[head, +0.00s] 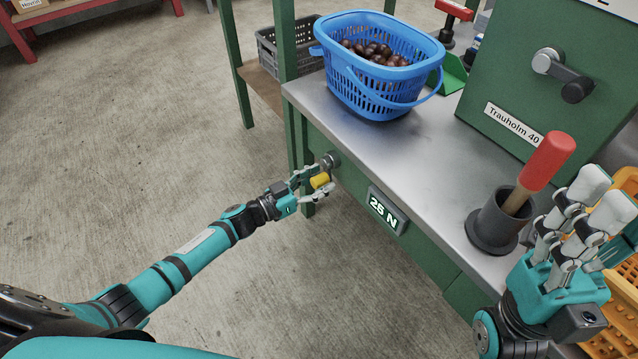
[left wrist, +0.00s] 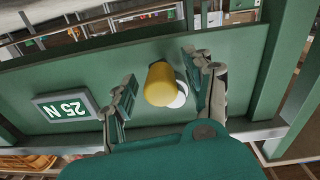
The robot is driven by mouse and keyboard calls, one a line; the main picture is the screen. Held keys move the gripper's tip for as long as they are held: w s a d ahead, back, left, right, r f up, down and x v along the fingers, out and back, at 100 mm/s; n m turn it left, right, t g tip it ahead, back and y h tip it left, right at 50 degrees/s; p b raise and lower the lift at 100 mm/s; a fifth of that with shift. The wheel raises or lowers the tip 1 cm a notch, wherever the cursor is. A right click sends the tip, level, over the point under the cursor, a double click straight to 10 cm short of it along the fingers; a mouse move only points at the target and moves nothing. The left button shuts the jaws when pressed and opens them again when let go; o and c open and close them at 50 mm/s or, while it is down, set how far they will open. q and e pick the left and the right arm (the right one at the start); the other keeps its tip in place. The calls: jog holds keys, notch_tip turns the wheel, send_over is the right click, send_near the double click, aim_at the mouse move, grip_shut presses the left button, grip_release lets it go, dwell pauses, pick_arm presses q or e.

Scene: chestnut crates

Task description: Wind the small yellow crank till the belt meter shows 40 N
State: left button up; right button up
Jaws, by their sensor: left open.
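The small yellow crank (head: 319,180) sticks out from the green front of the bench, below its metal top. It also shows in the left wrist view (left wrist: 158,84), with a pale round part beside it. My left gripper (head: 314,184) is open, with its fingers on either side of the yellow knob; in the left wrist view gaps show between fingers and knob. The belt meter (head: 384,210) on the bench front reads 25 N; it appears upside down in the left wrist view (left wrist: 66,107). My right gripper (head: 598,208) is raised at the right; its grip is unclear.
A blue basket (head: 366,88) of chestnuts stands on the metal bench top (head: 425,150). A dark cup (head: 492,226) holds a red-handled tool (head: 548,162) near the front edge. A green machine labelled Trauholm 40 (head: 500,85) stands behind. Orange crates (head: 626,185) lie at right.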

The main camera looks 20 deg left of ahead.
pick_arm(q)
jog(key=shift+w+d, duration=0.1)
jog(key=shift+c, duration=0.4)
grip_shut()
